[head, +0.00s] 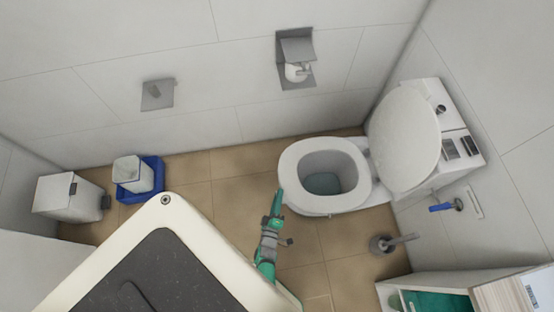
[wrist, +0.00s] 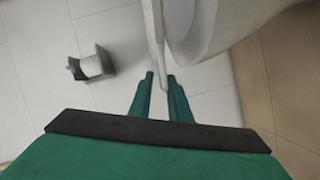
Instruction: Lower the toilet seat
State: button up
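The toilet (head: 345,205) stands at the right in the head view, its lid (head: 405,130) raised against the tank. The white seat ring (head: 297,160) appears to lie flat over the bowl, around its opening. My gripper (head: 278,195) is at the seat's front left edge. In the wrist view, the thin seat edge (wrist: 154,35) is seen edge-on beside the rounded bowl (wrist: 205,30). Its end reaches between my green fingertips (wrist: 160,78), which stand a little apart with a gap showing. I cannot tell whether they touch the seat.
A toilet brush (head: 380,243) stands on the floor right of the toilet. A paper holder (head: 297,45) is on the back wall. A white bin (head: 68,197) and a blue tray (head: 140,192) are at the left. A shelf (head: 425,282) is at lower right.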

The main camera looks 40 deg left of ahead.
dwell(0.4)
jog(key=v, duration=1)
jog(key=shift+s+d, duration=0.2)
jog(key=shift+s, duration=0.15)
jog(key=s+d+r+m+h, duration=0.2)
jog(key=d+r+m, duration=0.4)
jog(key=r, duration=0.6)
jog(key=s+d+r+m+t+h, duration=0.1)
jog(key=d+r+m+h, duration=0.2)
jog(key=r, duration=0.9)
jog(key=s+d+r+m+h, duration=0.2)
jog(key=d+r+m+h, duration=0.1)
jog(key=d+r+m, duration=0.6)
notch_tip(320, 180, up, 4)
jog(key=shift+s+d+r+m+t, duration=0.1)
jog(key=shift+s+d+m+t, duration=0.15)
jog(key=shift+m, duration=0.75)
